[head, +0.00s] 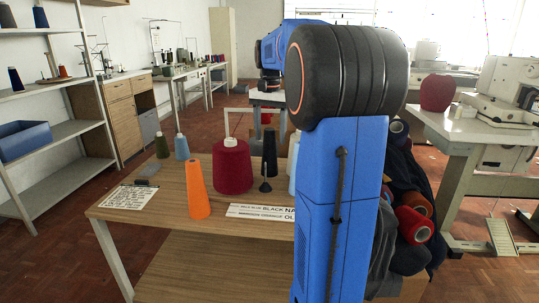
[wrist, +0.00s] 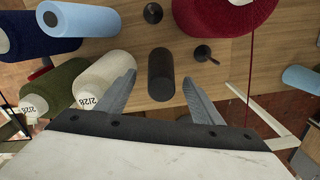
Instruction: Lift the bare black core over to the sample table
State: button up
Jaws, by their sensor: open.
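The black core (wrist: 161,75) is a plain dark cylinder on the wooden table, between the two fingertips in the wrist view, with gaps on both sides. A tall black piece (head: 269,150) stands right of the maroon cone in the head view and looks like the same core. My gripper (wrist: 158,88) is open and empty, its grey fingers flanking the core. In the head view my arm covers the table's right part, and the fingers cannot be made out. I cannot tell which surface is the sample table.
The wooden table (head: 160,222) also holds an orange cone (head: 196,188), a large maroon cone (head: 232,166) and a printed strip (head: 258,211). Cream (wrist: 104,78) and olive (wrist: 62,92) cones stand close left of my fingers. A small black stemmed piece (wrist: 204,52) is to the right.

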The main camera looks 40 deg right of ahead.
aim_at(270, 145)
jog(key=shift+f, duration=2.35)
jog(key=c, duration=1.1)
notch_tip(270, 145, up, 14)
jog(key=shift+f, duration=0.1)
